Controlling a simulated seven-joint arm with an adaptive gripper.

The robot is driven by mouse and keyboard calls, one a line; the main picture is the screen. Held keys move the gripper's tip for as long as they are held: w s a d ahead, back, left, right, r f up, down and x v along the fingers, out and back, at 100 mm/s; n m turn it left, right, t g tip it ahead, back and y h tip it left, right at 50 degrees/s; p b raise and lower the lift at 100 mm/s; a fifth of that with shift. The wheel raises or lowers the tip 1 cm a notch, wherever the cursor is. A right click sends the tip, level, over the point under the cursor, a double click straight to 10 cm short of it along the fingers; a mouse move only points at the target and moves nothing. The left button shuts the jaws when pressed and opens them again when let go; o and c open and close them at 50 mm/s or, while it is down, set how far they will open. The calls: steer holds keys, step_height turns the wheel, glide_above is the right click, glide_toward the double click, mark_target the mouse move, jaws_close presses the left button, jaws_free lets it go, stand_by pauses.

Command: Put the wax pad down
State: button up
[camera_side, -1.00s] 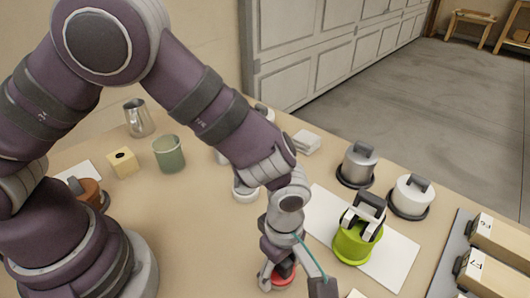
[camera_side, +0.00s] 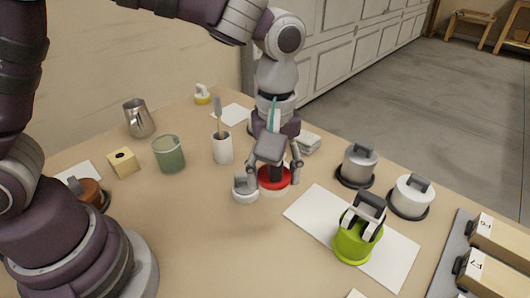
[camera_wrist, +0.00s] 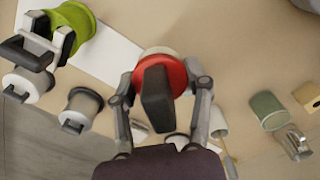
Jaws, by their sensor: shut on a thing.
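The wax pad appears to be the round red-topped pad (camera_side: 268,182) with a pale underside and a dark upright handle. My gripper (camera_side: 275,172) is shut on it, with a finger on either side. In the wrist view the red pad (camera_wrist: 172,72) sits between the fingers, and the dark block of its handle hides part of the top. It is over the middle of the bench, low and roughly level. I cannot tell whether its underside touches the bench.
A small white-and-grey round item (camera_side: 245,188) is close on the left. A white cup with a brush (camera_side: 222,148) stands behind it. A lime-green pad (camera_side: 352,245) occupies the white sheet (camera_side: 307,208) at right. Grey (camera_side: 357,163) and white (camera_side: 411,195) handled pots stand beyond. Front-left bench is clear.

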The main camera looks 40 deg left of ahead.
steer(key=w+a+r+m, duration=0.1)
steer(key=a+r+m, duration=0.1)
steer(key=a+m, duration=0.3)
steer(key=w+a+r+m, duration=0.2)
steer(key=a+m, duration=0.3)
steer(key=a, duration=0.2)
steer(key=shift+w+a+r+m, duration=0.15)
steer(key=shift+r+m, duration=0.15)
steer(key=shift+r, duration=0.05)
steer(key=n, duration=0.9)
glide_toward(279, 277)
steer(key=w+a+r, duration=0.1)
steer(key=a+r, duration=0.1)
steer(key=w+a+r, duration=0.1)
steer(key=w+a, duration=0.1)
steer(key=w+a+r, duration=0.2)
steer(key=shift+a+r, duration=0.3)
steer(key=s+d+f+n, duration=0.3)
steer(key=s+d+n, duration=0.2)
steer(key=d+n, duration=0.1)
steer(key=shift+d+n, duration=0.35)
steer(key=shift+n, duration=0.55)
step_height(279, 277, down, 10)
steer(key=shift+r, duration=0.2)
